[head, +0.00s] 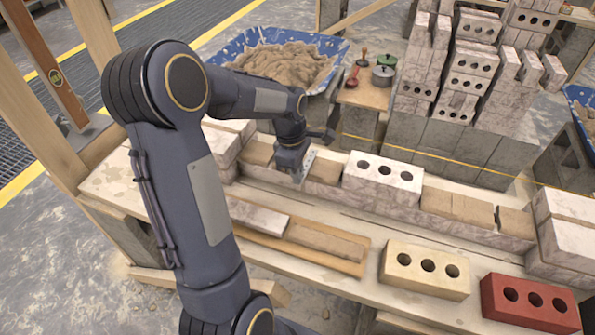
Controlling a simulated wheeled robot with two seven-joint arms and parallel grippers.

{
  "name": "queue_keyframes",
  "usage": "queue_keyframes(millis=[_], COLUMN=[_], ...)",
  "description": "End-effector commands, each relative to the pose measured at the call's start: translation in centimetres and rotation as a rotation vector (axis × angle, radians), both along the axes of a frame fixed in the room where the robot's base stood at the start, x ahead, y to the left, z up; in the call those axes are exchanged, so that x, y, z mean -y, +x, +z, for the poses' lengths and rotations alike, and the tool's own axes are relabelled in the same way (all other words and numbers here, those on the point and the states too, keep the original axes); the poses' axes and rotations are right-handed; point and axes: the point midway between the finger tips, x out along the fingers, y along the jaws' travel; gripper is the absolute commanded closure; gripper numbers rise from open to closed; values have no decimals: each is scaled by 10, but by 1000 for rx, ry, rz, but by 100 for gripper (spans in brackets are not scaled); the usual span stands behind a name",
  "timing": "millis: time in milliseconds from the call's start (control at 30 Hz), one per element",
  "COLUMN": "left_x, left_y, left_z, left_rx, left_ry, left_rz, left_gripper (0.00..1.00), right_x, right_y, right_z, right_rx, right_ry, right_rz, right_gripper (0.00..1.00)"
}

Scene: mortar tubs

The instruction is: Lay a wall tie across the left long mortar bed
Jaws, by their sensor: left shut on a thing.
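My left gripper (296,172) is shut on the wall tie (307,165), a thin pale metal strip that looks perforated. The gripper points down over the left long mortar bed (324,169), a brown strip on the low wall between the left bricks and a white three-hole brick (383,175). The gripper and tie hide part of this bed. I cannot tell whether the tie touches the mortar. Another mortar bed (457,207) lies right of the white brick. My right gripper is out of view.
A cream brick (425,270) and a red brick (529,304) stand on the front plank. A board with mortar (326,241) lies left of them. A blue tub (326,47) of mortar and a small stand (366,92) with tools are behind. Brick stacks (468,80) rise at back right.

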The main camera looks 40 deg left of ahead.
Motion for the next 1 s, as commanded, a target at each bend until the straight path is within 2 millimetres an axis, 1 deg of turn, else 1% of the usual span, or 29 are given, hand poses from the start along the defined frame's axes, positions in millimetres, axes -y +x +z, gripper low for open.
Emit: queue_keyframes(millis=[267,300,467,767,867,1000], left_x=[0,0,0,0,-1,-4], left_y=[0,0,0,0,0,0], left_z=[-2,-1,-1,1,12,37], left_rx=[0,0,0,1,4,5], left_ry=[0,0,0,0,1,1], left_rz=[0,0,0,0,0,2], left_gripper=[100,85,64,64,64,64], right_x=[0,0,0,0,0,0], right_y=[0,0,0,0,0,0], right_z=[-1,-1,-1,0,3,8], right_rx=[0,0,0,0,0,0], right_ry=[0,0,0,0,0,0], right_rz=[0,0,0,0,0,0], right_gripper=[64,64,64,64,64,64])
